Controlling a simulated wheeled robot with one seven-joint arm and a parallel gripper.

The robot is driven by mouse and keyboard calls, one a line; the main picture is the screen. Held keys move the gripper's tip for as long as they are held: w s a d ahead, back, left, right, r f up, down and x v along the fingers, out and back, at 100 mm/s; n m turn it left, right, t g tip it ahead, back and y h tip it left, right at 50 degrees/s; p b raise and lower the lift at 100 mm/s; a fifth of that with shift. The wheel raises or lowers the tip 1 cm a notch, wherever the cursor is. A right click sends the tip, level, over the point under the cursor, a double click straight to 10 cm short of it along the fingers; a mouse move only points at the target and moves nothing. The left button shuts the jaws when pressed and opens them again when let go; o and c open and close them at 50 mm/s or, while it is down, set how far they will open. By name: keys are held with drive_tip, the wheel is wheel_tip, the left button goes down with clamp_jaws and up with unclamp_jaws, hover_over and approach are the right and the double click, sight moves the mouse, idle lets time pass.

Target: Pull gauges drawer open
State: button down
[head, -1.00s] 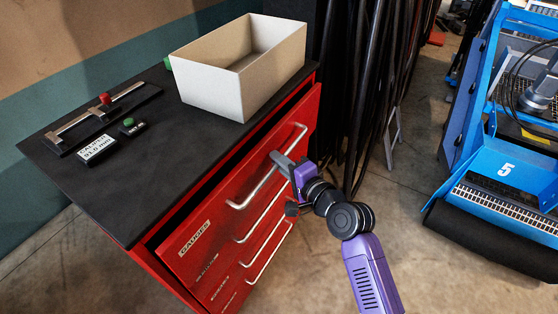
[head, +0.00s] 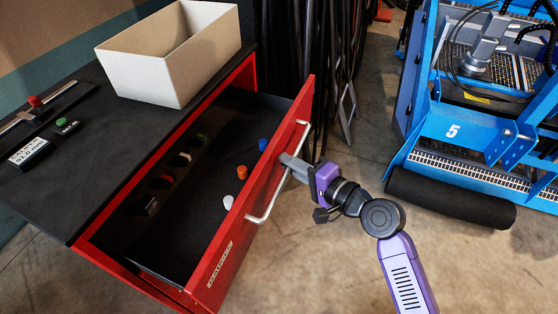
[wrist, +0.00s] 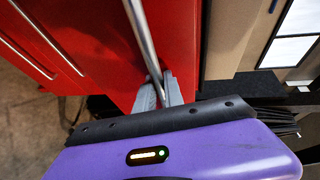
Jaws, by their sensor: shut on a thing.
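The gauges drawer (head: 214,265) is the top drawer of a red cabinet and stands well open. Its front has a label reading GAUGES at the lower left and a long silver bar handle (head: 266,212). My gripper (head: 288,163) is shut on the handle near its far end. In the wrist view the fingers (wrist: 158,95) close around the silver bar (wrist: 141,40), in front of the red drawer face (wrist: 85,30). Inside the drawer's dark tray lie small blue, orange and white pieces, and several small items sit in a row along the inner side.
A blue machine (head: 470,140) with a black roller stands at right. Floor between is clear.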

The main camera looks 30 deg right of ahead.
drive_tip(key=shift+s+d+f, duration=0.1)
drive_tip(key=shift+s, duration=0.05)
drive_tip(key=c, duration=1.7)
unclamp_jaws()
drive_tip(key=b+v, duration=0.1)
drive_tip(key=v, duration=0.6)
drive_tip(key=shift+s, duration=0.35)
drive_tip(key=shift+d, duration=0.1)
